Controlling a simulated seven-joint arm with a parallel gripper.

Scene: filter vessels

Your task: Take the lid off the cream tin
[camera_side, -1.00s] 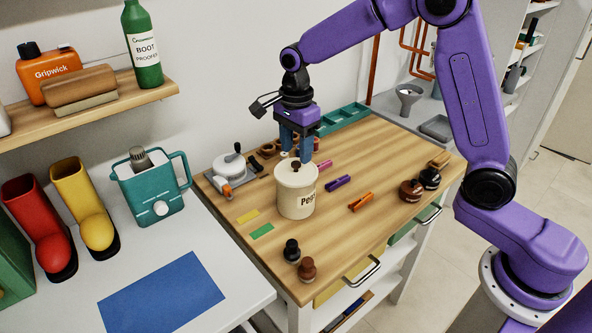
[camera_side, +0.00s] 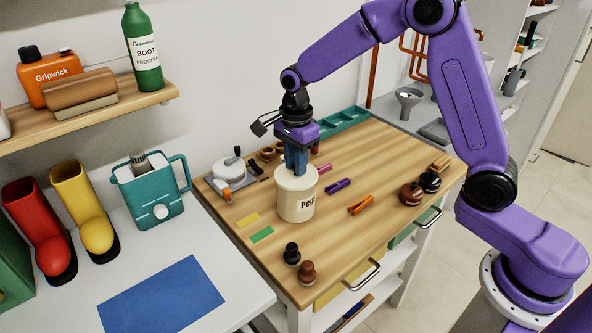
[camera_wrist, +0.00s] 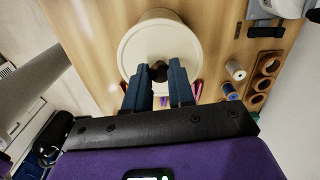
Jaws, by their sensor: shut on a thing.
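The lid rests on the tin with no gap that I can see.
Purple (camera_side: 338,186) and orange (camera_side: 361,205) clips lie right of the tin. Dark and brown knobbed pieces (camera_side: 291,253) stand in front. A grey-white device (camera_side: 229,172) is behind left, a wooden holed rack (camera_wrist: 263,80) behind. Yellow and green patches lie left.

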